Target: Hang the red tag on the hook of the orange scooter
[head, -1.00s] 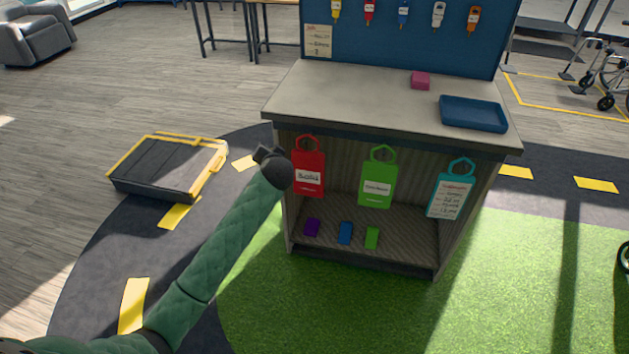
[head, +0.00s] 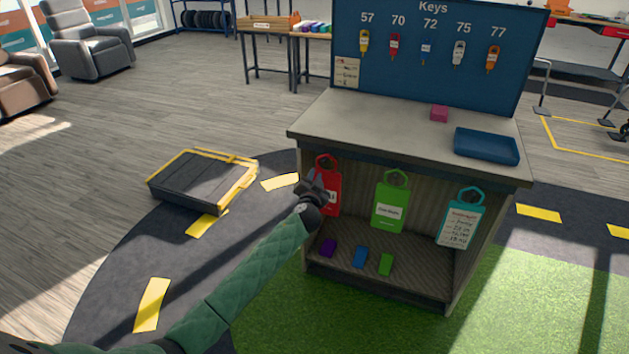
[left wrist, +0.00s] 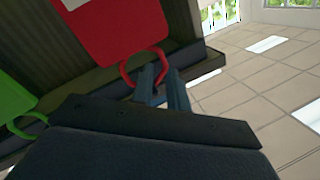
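The red tag (head: 329,192) hangs by its loop on the front of the desk, left of the other tags; my left gripper partly covers it. It also shows in the left wrist view (left wrist: 120,30), upside down, with its red loop (left wrist: 126,75). My left gripper (head: 314,180) is at the tag's upper left. In the left wrist view the two fingers (left wrist: 161,80) stand apart at the loop, with a small gap between them; I cannot tell whether the loop's edge lies inside it. My right gripper, the orange scooter and its hook are not in view.
A green tag (head: 389,210) and a teal tag (head: 461,220) hang to the right. The desk (head: 400,117) bears a blue tray (head: 486,146) and a pink block (head: 439,113). Several small blocks lie on the lower shelf. A black-and-yellow platform (head: 198,183) is on the left floor.

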